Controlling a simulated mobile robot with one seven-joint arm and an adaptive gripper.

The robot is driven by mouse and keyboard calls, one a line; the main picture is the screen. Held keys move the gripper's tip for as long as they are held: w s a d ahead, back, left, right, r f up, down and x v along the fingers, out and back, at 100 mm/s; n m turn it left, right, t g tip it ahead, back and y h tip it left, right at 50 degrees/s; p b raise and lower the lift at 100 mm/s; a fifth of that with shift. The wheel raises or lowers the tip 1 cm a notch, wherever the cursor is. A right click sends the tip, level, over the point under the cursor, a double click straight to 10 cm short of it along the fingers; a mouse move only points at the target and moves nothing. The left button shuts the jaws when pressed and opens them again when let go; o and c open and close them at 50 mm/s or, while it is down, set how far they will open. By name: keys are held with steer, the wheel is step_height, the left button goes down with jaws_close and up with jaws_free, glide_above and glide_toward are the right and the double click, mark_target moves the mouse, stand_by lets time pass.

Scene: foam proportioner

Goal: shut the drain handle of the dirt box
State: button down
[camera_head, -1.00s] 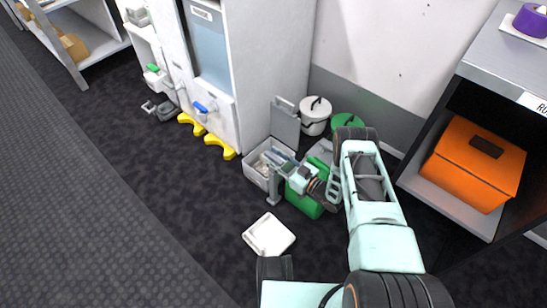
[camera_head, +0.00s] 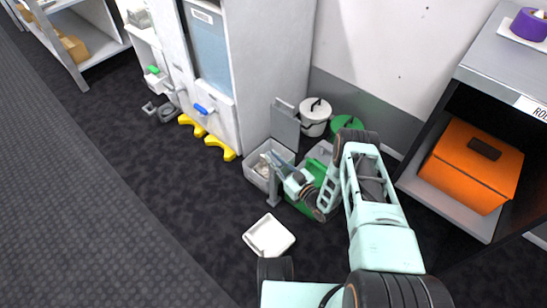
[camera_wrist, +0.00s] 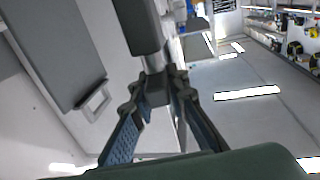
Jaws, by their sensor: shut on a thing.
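The dirt box (camera_head: 255,176) is a light grey open box on the floor in the middle of the head view. Its grey lid (camera_head: 286,126) stands open at the back. A grey upright piece (camera_head: 273,190) at its front corner looks like the drain handle. My gripper (camera_head: 276,163) is at the box's near right side, by the top of that piece. In the wrist view, my gripper's bluish fingers (camera_wrist: 160,92) close on the end of a dark grey bar (camera_wrist: 143,25), apparently the handle. The fingers partly hide the contact. The lid with a small loop also shows there (camera_wrist: 60,50).
A green container (camera_head: 303,200) stands just right of the box, partly behind my wrist. A white bucket (camera_head: 315,117) and a green lidded bucket (camera_head: 347,126) are behind. A white tray (camera_head: 269,236) lies in front. A cabinet with yellow feet (camera_head: 220,147) is left. Floor at left is free.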

steer(key=m+t+h, duration=0.1)
steer(key=m+h, duration=0.1)
steer(key=h, duration=0.1)
steer(key=m+t+h+p, duration=0.1)
steer(key=m+t+h, duration=0.1)
steer(key=shift+s+f+m+t+h, duration=0.1)
steer(key=shift+s+m+t+h, duration=0.05)
steer(key=shift+m+t+h, duration=0.2)
steer(key=m+h, duration=0.1)
steer(key=h, duration=0.2)
steer(key=m+t+h, duration=0.1)
steer(key=m+h, duration=0.1)
steer(key=h, duration=0.1)
steer(key=shift+a+m+b, duration=0.1)
steer(key=shift+m+b, duration=0.15)
steer(key=shift+b, duration=0.05)
steer(key=m+g+h+b, duration=0.1)
steer(key=m+h, duration=0.2)
steer(key=h, duration=0.2)
steer(key=shift+m+h, duration=0.25)
steer(key=shift+m, duration=0.05)
steer(key=shift+m+g+h+b, duration=0.2)
steer(key=shift+m+g+h, duration=0.45)
steer(key=shift+m+h, duration=0.5)
steer(key=shift+m+g+h+b, duration=0.15)
steer(key=shift+m+g+h, duration=0.55)
steer(key=shift+h, duration=0.85)
steer(key=shift+m+h, duration=0.35)
steer(key=shift+h, duration=0.05)
